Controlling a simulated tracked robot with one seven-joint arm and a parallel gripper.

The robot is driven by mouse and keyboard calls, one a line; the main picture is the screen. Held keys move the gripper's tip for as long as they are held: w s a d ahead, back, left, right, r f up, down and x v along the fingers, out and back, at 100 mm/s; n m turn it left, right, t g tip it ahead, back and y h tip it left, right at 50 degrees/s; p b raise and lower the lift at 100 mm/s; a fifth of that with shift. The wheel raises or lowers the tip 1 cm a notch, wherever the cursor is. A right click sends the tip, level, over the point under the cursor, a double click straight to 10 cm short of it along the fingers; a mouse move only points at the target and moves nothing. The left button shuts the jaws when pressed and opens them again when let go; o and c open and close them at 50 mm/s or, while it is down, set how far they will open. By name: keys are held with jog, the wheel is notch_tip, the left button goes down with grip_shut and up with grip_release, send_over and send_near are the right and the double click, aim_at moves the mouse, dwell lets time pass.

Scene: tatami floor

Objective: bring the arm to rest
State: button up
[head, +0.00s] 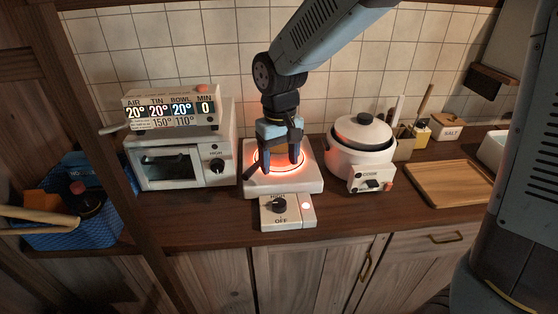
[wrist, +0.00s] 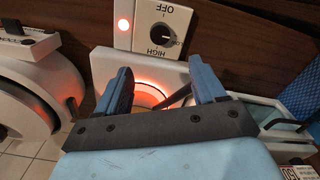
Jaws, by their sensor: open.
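My gripper (head: 280,153) hangs fingers-down over a white hot plate (head: 255,184) with a glowing orange-red ring. In the wrist view, my gripper's two blue fingers (wrist: 160,88) are apart. No object shows held between them. A thin dark rod lies near the fingers, and I cannot tell what it belongs to. The hot plate's control box (head: 288,211) has a dark knob marked OFF and HIGH and a lit red lamp. The same knob (wrist: 162,37) shows in the wrist view. How far the fingertips are above the plate is hard to tell.
A white toaster oven (head: 215,148) with a display on top (head: 170,108) stands left of the plate. A white rice cooker (head: 360,160) stands right. A wooden tray (head: 450,184) lies further right. A blue basket (head: 85,230) sits at the lower left. The tiled wall (head: 210,50) is behind.

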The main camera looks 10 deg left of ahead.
jog(key=s+d+r+m+t, duration=0.1)
jog(key=d+r+m, duration=0.1)
jog(key=d+r, duration=0.5)
jog(key=d+r+m+t, duration=0.15)
jog(key=d+r, duration=0.25)
jog(key=d, duration=0.6)
jog(key=s+d+r+m+t, duration=0.3)
jog(key=s+d+r, duration=0.1)
jog(key=s+d, duration=0.6)
jog(key=d, duration=0.3)
jog(key=shift+d+r+m, duration=0.15)
jog(key=shift+d+m, duration=0.15)
jog(key=shift+m, duration=0.05)
